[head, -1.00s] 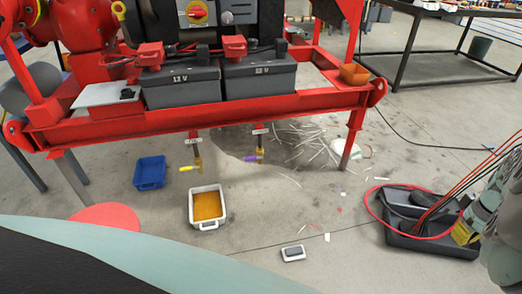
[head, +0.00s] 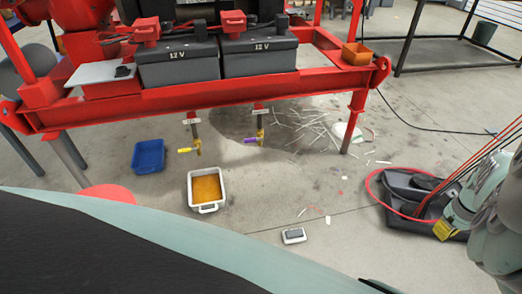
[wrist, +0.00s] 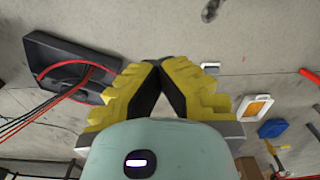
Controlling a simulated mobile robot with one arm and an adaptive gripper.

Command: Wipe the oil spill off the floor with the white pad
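A small white pad with a grey top (head: 293,235) lies flat on the open floor in front of the red skid. It also shows in the wrist view (wrist: 210,66), right of the fingertips and apart from them. A dark, wet-looking patch (head: 232,122), which looks like the oil spill, lies on the floor under the skid, behind the valves; the skid frame hides part of it. My gripper (wrist: 158,66) has yellow fingers whose tips meet with nothing between them. In the head view only part of it shows, at the right edge (head: 449,229).
A white tray of orange liquid (head: 192,190) and a blue bin (head: 149,156) stand before the skid (head: 210,105). White strips (head: 308,128) litter the floor beneath. A black case (head: 405,205) with red cables lies at right. Floor around the pad is clear.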

